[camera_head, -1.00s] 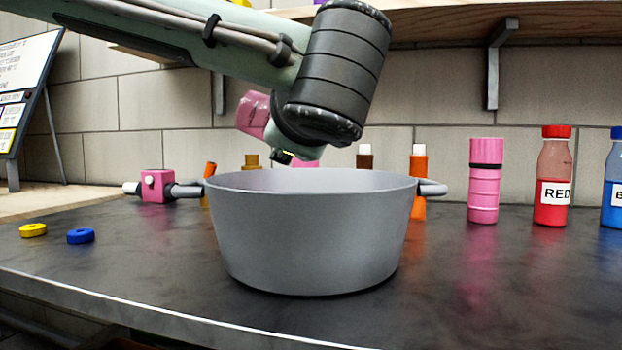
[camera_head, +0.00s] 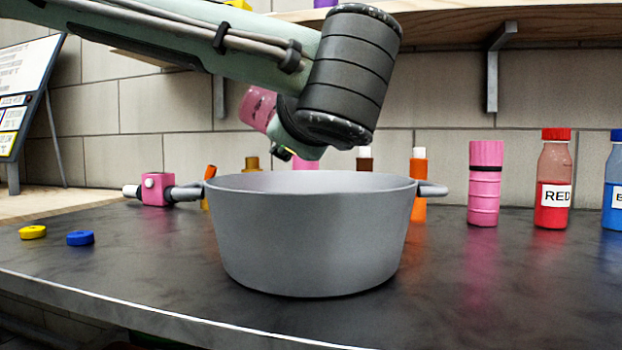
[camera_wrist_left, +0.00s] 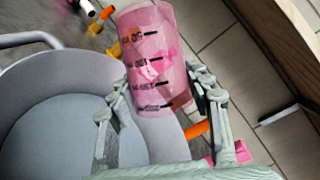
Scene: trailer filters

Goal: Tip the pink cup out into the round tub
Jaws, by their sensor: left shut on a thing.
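The pink cup (camera_head: 257,108) is translucent with black graduation marks. It is tilted, above the back left of the round tub in the head view. The left wrist view shows the cup (camera_wrist_left: 152,58) between the fingers of my left gripper (camera_wrist_left: 155,98), which is shut on it. The round tub (camera_head: 310,235) is a grey pot with two side handles, upright on the dark counter. Its inside (camera_wrist_left: 50,135) looks bare where seen. My right gripper is not in view.
Behind the tub stand several small bottles, including an orange one (camera_head: 418,185). A pink ribbed cylinder (camera_head: 485,185), a red bottle (camera_head: 553,180) and a blue bottle (camera_head: 613,185) stand right. A pink valve block (camera_head: 153,188) and yellow (camera_head: 33,232) and blue caps (camera_head: 80,238) lie left. A shelf (camera_head: 500,22) hangs above.

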